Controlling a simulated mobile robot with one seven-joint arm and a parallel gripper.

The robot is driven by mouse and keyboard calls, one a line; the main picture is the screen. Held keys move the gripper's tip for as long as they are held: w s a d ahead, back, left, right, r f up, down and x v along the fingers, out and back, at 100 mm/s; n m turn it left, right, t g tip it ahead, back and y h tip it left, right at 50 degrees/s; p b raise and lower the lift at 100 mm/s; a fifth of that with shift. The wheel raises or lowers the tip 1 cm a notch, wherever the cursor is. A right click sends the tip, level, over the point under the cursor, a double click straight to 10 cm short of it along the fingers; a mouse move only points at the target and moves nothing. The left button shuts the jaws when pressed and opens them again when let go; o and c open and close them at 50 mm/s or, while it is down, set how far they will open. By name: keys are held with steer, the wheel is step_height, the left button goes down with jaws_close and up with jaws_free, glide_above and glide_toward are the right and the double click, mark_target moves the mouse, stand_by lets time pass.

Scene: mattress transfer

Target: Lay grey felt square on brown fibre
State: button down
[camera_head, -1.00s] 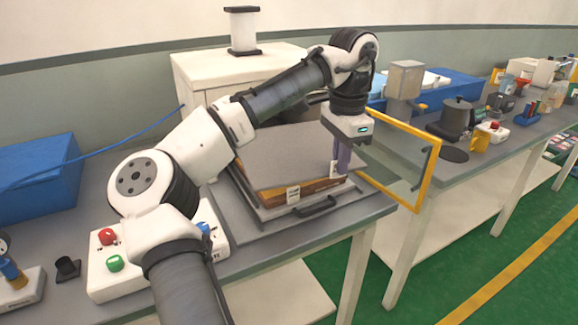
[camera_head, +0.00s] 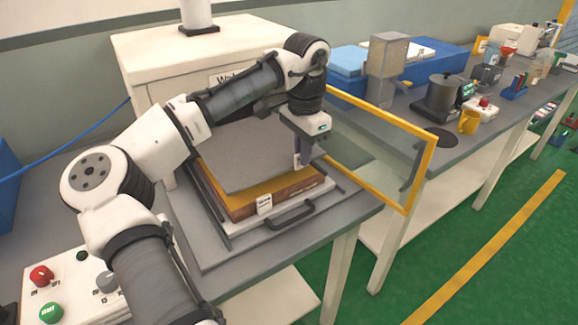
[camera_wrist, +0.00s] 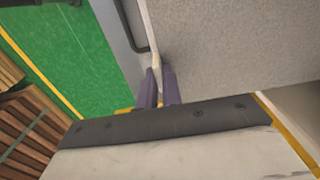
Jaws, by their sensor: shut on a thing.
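My gripper (camera_head: 304,160) is shut on a pale tab at the right front corner of the grey felt square (camera_head: 235,155). In the wrist view my purple gripper fingers (camera_wrist: 159,82) pinch that tab, and the felt (camera_wrist: 235,45) spreads to their right. The felt lies above the brown fibre (camera_head: 275,188) and covers its back part. A strip of the fibre's top shows along the front. I cannot tell how much of the felt touches it.
The fibre sits in a tray (camera_head: 226,232) with a dark front handle (camera_head: 292,216). A yellow-framed clear panel (camera_head: 425,165) stands close to the right. A white cabinet (camera_head: 165,65) is behind, and a button box (camera_head: 70,290) is at front left.

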steer(key=shift+f+p, duration=0.35)
steer(key=shift+f, duration=2.7)
steer(key=c, duration=1.6)
jaws_free()
steer(key=shift+o, duration=0.2)
step_height(320, 180, up, 12)
steer(key=shift+r+b, duration=0.15)
steer(key=shift+b, duration=0.65)
